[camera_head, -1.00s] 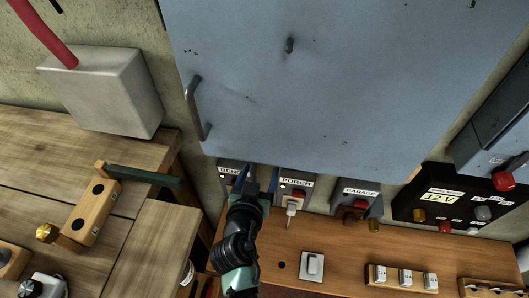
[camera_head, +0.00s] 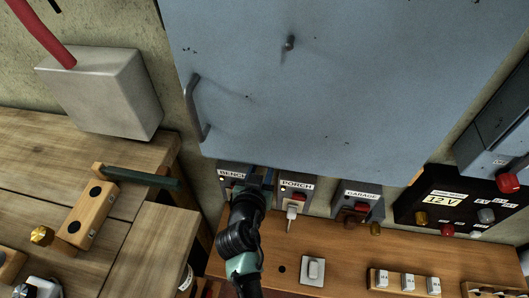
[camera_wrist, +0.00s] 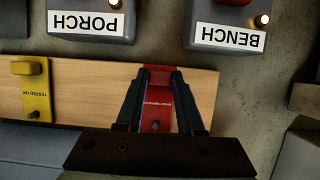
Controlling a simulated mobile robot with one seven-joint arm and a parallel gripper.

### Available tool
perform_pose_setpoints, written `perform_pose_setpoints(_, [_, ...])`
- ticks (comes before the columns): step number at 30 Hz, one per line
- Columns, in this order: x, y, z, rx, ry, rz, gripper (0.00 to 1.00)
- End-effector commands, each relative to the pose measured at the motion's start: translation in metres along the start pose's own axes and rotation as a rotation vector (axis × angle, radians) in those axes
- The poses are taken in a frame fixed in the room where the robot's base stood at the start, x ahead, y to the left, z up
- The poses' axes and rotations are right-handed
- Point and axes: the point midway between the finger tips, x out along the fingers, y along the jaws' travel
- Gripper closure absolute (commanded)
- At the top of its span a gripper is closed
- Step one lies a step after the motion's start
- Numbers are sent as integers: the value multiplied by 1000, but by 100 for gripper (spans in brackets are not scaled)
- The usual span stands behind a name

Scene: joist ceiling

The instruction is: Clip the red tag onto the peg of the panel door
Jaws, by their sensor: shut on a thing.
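The red tag (camera_wrist: 157,100) sits between the two fingers of my gripper (camera_wrist: 158,78) in the wrist view, in front of a wooden board. The gripper is shut on it. In the head view my gripper (camera_head: 257,174) is below the panel door, by the bench and porch boxes; the tag is hidden there. The blue-grey panel door (camera_head: 340,105) fills the upper middle, with a handle (camera_head: 194,108) at its left. Its short dark peg (camera_head: 290,43) sticks out near the top, well above the gripper, and carries nothing.
The bench box (camera_wrist: 228,30) and porch box (camera_wrist: 92,22) are close to my gripper. A yellow tag (camera_wrist: 33,92) hangs on the board beside it. A garage box (camera_head: 358,202) and 12 V unit (camera_head: 445,207) stand right. The space before the door is clear.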

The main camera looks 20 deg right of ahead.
Motion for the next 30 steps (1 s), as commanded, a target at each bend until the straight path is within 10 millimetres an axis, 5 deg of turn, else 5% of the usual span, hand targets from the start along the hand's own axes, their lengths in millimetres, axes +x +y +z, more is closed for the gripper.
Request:
perform_pose_setpoints(3, [0,0,0,0,0,0,100])
perform_pose_setpoints(30, [-22,0,10,-1,0,-1,100])
